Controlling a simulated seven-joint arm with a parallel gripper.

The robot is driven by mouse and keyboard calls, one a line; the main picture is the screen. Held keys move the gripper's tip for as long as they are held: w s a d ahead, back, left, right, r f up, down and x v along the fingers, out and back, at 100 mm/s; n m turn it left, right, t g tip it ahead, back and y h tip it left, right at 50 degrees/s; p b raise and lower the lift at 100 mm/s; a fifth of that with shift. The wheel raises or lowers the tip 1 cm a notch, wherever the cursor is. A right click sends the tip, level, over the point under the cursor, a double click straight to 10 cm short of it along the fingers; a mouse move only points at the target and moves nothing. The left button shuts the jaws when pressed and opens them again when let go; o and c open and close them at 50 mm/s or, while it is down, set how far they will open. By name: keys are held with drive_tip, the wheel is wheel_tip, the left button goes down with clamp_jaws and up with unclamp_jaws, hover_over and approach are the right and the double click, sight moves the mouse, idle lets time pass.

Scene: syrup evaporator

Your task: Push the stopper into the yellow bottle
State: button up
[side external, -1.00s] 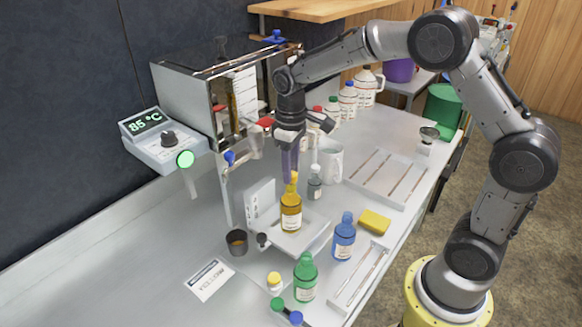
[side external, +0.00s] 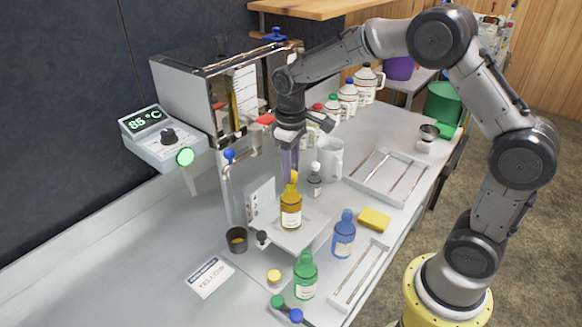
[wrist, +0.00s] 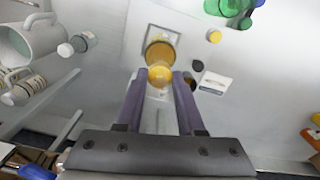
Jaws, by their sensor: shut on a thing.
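The yellow bottle (side external: 291,212) stands upright on a pale raised platform near the middle of the bench. The yellow stopper (side external: 294,176) is at the bottle's mouth, between the tips of my purple fingers. My gripper (side external: 290,172) points down from above and is shut on the stopper. In the wrist view the stopper (wrist: 159,75) sits between the fingertips, in front of the amber bottle (wrist: 160,52). How deep the stopper is in the neck cannot be told.
A blue bottle (side external: 343,236) and a green bottle (side external: 305,276) stand to the front right.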

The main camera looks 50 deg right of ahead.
drive_tip(key=shift+f, duration=0.25)
idle(0.4)
drive_tip(key=shift+c, duration=0.5)
drive_tip(key=o, duration=1.5)
drive_tip(key=shift+r, duration=0.1)
drive_tip(key=shift+r, duration=1.9)
drive_tip(key=shift+r, duration=0.15)
drive_tip(key=shift+r, duration=2.35)
